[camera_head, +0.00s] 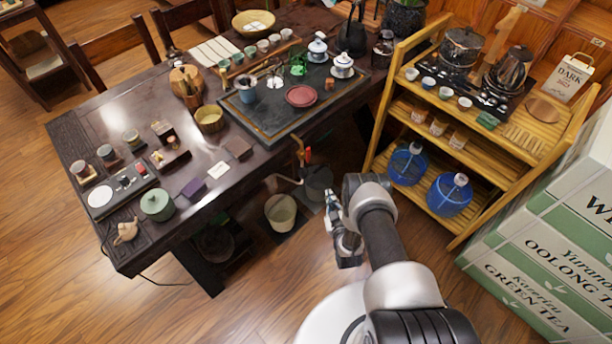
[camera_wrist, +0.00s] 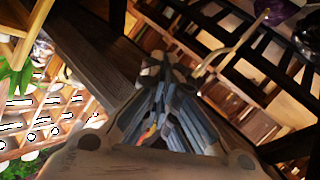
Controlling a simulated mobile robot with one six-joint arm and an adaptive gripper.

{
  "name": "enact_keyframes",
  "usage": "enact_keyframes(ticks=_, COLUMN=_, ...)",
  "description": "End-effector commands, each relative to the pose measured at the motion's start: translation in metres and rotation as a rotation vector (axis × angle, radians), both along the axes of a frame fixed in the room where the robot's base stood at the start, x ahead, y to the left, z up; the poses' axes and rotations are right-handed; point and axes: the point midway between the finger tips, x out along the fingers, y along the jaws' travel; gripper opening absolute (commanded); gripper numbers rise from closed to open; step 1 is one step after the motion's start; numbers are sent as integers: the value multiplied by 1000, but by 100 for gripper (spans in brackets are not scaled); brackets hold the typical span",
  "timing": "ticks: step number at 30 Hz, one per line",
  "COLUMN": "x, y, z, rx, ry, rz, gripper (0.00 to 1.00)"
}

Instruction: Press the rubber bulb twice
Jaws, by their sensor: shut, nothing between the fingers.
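My gripper (camera_head: 333,208) hangs in front of the long dark table (camera_head: 222,185), over the floor between it and the wooden shelf rack. In the wrist view my gripper (camera_wrist: 163,68) has its fingers together and empty. I cannot make out the rubber bulb for certain in either view. A small red and orange piece (camera_head: 308,154) shows at the table's near edge, by a thin bent pipe; I cannot tell what it is. My gripper is apart from everything on the table.
The wooden rack (camera_head: 484,150) on the right holds cups, a kettle (camera_head: 510,68) and blue water bottles (camera_head: 450,194). Tea boxes (camera_head: 545,250) stand at the far right. A pale bucket (camera_head: 280,212) is on the floor by the table. The floor at lower left is clear.

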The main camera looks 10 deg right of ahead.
Motion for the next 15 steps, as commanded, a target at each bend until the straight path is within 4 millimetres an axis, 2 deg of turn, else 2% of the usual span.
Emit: enact_keyframes(ticks=15, x=54, y=39, z=-1, rx=1, ry=-4, rz=3, gripper=0)
